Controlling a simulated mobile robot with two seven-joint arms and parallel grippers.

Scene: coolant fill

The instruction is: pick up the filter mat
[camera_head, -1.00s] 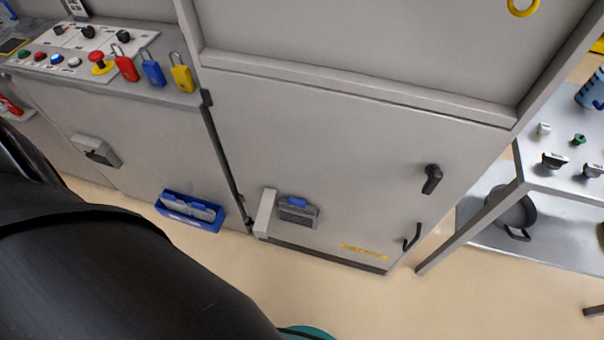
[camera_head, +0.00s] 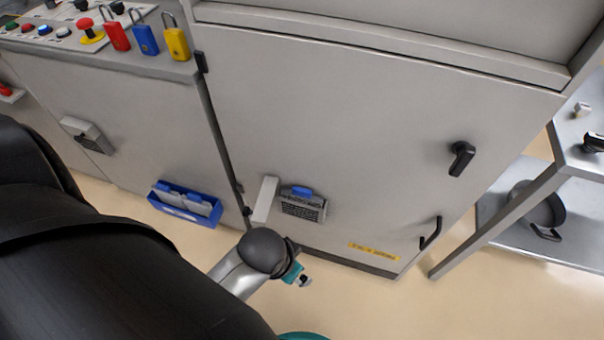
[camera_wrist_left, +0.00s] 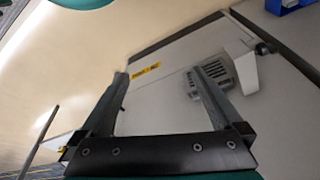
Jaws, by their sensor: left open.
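The cabinet door carries a dark grey slotted vent (camera_head: 303,209) low down, with a blue tab (camera_head: 301,191) on its top and a light grey flap (camera_head: 265,199) standing out on its left. A blue bin (camera_head: 183,209) on the left cabinet front holds light grey flat pieces. I cannot tell for sure which part is the filter mat. My left gripper (camera_head: 302,281) is below the vent, apart from it. In the left wrist view my left gripper (camera_wrist_left: 158,76) is open and empty; the vent (camera_wrist_left: 220,82) shows beyond its right finger. My right gripper is not in view.
A metal trolley (camera_head: 550,220) with a dark pan (camera_head: 540,210) stands at the right. Black handles (camera_head: 461,158) stick out from the door. The floor (camera_head: 400,310) before the cabinet is clear.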

